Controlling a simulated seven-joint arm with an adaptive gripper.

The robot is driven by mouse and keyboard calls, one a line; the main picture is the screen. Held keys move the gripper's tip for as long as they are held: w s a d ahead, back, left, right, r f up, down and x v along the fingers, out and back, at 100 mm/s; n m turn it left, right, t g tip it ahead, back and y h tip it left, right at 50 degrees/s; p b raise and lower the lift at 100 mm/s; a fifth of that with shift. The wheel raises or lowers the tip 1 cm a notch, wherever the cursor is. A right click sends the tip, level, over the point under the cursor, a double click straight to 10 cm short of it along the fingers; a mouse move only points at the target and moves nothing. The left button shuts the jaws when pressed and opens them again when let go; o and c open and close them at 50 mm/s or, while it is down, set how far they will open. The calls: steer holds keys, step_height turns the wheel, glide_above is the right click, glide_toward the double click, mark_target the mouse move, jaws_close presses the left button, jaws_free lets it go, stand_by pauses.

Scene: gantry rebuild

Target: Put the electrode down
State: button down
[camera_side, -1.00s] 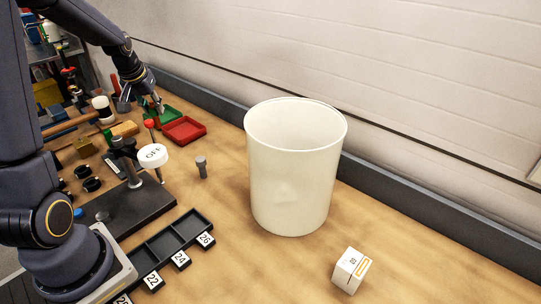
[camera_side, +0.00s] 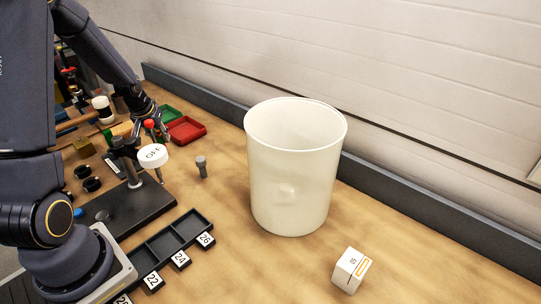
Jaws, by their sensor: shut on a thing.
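My gripper (camera_side: 160,132) is at the left of the side view, low behind the black stand and close to its red knob (camera_side: 150,124). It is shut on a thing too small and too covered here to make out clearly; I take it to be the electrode. The black stand (camera_side: 135,208) carries a white round disc marked OFF (camera_side: 152,155) on thin metal posts. I cannot tell whether my gripper touches the stand.
A red tray (camera_side: 186,130) and a green tray (camera_side: 168,112) lie behind. A grey peg (camera_side: 201,166), a numbered black compartment tray (camera_side: 187,229), a large white bin (camera_side: 290,190) and a small white box (camera_side: 351,270) stand nearer. The wood between is free.

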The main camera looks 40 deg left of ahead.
mark_target(158, 138)
steer(key=c, duration=0.9)
jaws_free()
steer(key=shift+r, duration=0.35)
steer(key=r, duration=0.8)
steer(key=shift+s+d+r, duration=0.25)
steer(key=shift+s+d, duration=0.1)
steer(key=shift+s, duration=0.05)
steer(key=s+d+r+m+t+h, duration=0.1)
steer(key=s+d+r+m, duration=0.1)
steer(key=d+r, duration=0.5)
steer(key=s+d+r+m, duration=0.1)
steer(key=d+r+m, duration=0.1)
steer(key=d, duration=0.9)
steer(key=s+d+m, duration=0.1)
steer(key=s+d, duration=0.2)
steer(key=s+d+m+h, duration=0.1)
steer(key=s+d, duration=0.2)
steer(key=d, duration=0.1)
steer(key=s+d+r+m+t+h, duration=0.1)
steer(key=s+d+m, duration=0.1)
steer(key=s+d, duration=0.1)
steer(key=shift+s+d+r, duration=0.1)
steer(key=shift+s+d, duration=0.05)
steer(key=shift+s, duration=0.2)
